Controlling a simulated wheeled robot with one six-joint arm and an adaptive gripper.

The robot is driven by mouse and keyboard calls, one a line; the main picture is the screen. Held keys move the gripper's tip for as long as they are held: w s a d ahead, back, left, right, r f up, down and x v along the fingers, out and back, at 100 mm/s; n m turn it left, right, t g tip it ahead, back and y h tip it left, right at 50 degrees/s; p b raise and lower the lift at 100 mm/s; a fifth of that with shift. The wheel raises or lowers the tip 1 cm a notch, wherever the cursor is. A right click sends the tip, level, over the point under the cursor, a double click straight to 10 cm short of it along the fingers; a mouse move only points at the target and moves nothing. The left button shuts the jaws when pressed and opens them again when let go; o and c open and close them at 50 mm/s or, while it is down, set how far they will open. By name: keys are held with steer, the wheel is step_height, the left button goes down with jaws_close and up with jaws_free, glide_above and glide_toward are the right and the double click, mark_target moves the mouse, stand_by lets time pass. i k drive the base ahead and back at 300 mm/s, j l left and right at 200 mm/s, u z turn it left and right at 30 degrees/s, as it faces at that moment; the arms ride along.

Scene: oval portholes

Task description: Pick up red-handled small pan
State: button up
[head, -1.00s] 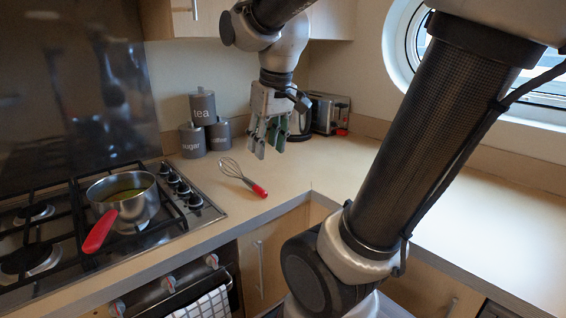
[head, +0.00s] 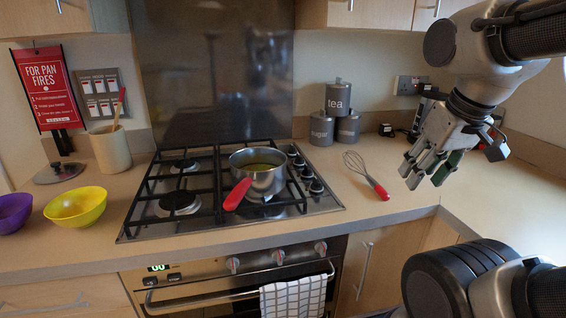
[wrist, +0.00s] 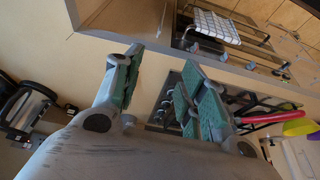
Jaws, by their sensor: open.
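The small pan (head: 262,180) is a steel saucepan with a red handle (head: 237,194) and yellowish-green contents. It sits upright on the right part of the gas hob, its handle pointing to the front left. My gripper (head: 423,178) is open and empty, above the counter to the right of the pan and apart from it. In the wrist view, my open fingers (wrist: 160,85) spread over the counter edge. The red handle (wrist: 272,117) shows at the right there, and the pan body is mostly hidden behind a finger.
A red-handled whisk (head: 366,176) lies between hob and gripper. Grey canisters (head: 337,120) stand behind it. A yellow bowl (head: 76,206), a purple bowl (head: 13,212) and a utensil pot (head: 110,149) are at the left. A checked towel (head: 296,301) hangs on the oven.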

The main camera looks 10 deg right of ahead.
mark_target(251, 183)
steer(key=k+j+u, duration=0.1)
steer(key=j+u, duration=0.15)
steer(key=j, duration=0.75)
steer(key=j+u, duration=0.25)
steer(key=j, duration=0.75)
